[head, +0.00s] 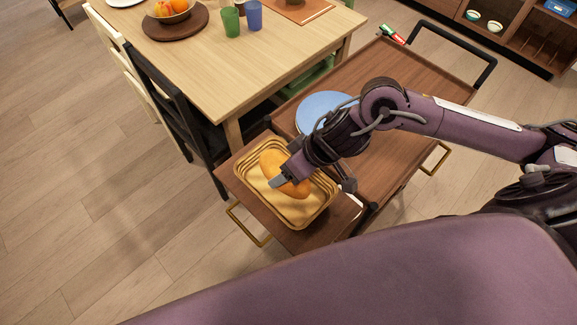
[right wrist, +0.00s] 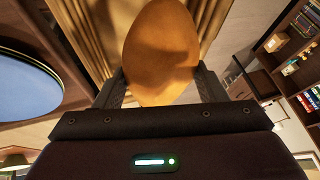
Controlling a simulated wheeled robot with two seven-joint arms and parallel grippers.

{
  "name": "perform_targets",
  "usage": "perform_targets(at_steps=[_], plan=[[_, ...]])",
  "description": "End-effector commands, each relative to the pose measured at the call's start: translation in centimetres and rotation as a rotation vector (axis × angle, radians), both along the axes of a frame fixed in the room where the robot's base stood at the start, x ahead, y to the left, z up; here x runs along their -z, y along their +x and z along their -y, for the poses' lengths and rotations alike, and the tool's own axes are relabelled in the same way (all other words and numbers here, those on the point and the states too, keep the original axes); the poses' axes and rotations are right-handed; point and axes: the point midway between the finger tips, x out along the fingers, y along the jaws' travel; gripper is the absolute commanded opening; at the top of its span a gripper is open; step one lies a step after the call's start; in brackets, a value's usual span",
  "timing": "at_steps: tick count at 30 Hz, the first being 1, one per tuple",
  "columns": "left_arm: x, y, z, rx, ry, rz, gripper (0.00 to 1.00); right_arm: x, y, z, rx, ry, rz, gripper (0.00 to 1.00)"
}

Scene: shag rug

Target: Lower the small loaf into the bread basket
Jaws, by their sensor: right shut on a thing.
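The small loaf (head: 271,162), golden brown and oval, is over the bread basket (head: 311,211), a tan tray-like basket on the near left part of the wooden cart. My right gripper (head: 281,180) is shut on the loaf, with its fingers on either side. In the right wrist view the loaf (right wrist: 160,50) sits between the two fingers (right wrist: 162,88), and the ribbed basket (right wrist: 85,35) shows behind it. The loaf appears within the basket's outline; I cannot tell whether it touches the bottom. My left gripper is not in view.
A blue plate (head: 322,108) lies on the cart (head: 400,75) beside my right forearm. The dining table (head: 215,60) with a fruit bowl (head: 172,10), a green cup (head: 230,22) and a blue cup (head: 254,15) stands behind. A black chair (head: 175,100) is left of the cart.

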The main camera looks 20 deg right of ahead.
Motion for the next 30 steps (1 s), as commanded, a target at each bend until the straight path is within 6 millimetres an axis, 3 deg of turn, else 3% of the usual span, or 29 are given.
perform_targets(at_steps=[30], plan=[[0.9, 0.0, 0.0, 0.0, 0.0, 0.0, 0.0, 1.5, 0.0, 0.0, 0.0, 0.0, 0.001, 0.39]])
